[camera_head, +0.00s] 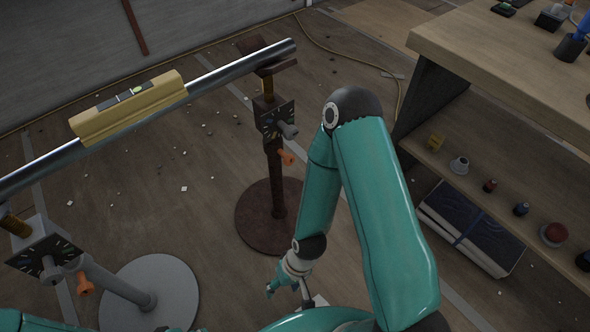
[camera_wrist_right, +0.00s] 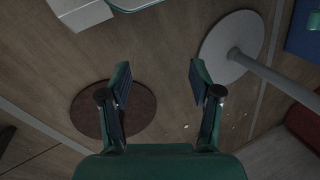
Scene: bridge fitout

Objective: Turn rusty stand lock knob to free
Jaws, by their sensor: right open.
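The rusty stand (camera_head: 276,178) stands upright on a round brown base (camera_head: 250,218), and its top carries one end of a metal tube (camera_head: 230,71). I cannot tell the lock's setting. My right gripper (camera_head: 287,286) is low, in front of the base and apart from the knob. In the right wrist view it (camera_wrist_right: 160,75) is open and empty, with the brown base (camera_wrist_right: 143,108) beyond its left finger. My left gripper is out of view.
A grey stand (camera_head: 120,286) holds the tube's other end at left; its base (camera_wrist_right: 222,48) shows in the right wrist view. A yellow level (camera_head: 128,107) rests on the tube. A workbench (camera_head: 500,60) with a loaded shelf is at right. Small debris dots the floor.

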